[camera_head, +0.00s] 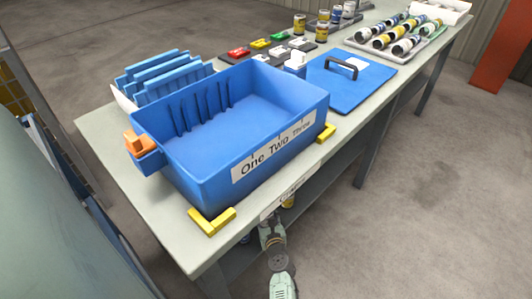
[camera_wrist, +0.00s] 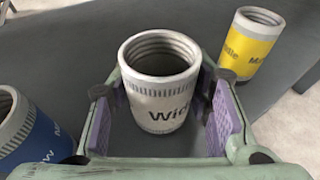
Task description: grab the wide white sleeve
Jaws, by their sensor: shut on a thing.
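The wide white sleeve (camera_wrist: 160,85) stands upright in the middle of the wrist view, with a grey threaded open top and the letters "Wid" showing on its side. My gripper (camera_wrist: 165,110) has its purple pads on both sides of this sleeve and is shut on it. The sleeve's base is partly hidden, and I cannot tell whether it is clear of the surface.
A yellow sleeve (camera_wrist: 250,42) stands to the right, and a blue sleeve (camera_wrist: 32,130) to the left, close to my gripper. The worktable (camera_head: 125,150) overhangs a lower shelf. On it are a blue bin (camera_head: 190,165), a blue lid (camera_head: 340,90) and a tray of sleeves (camera_head: 415,60).

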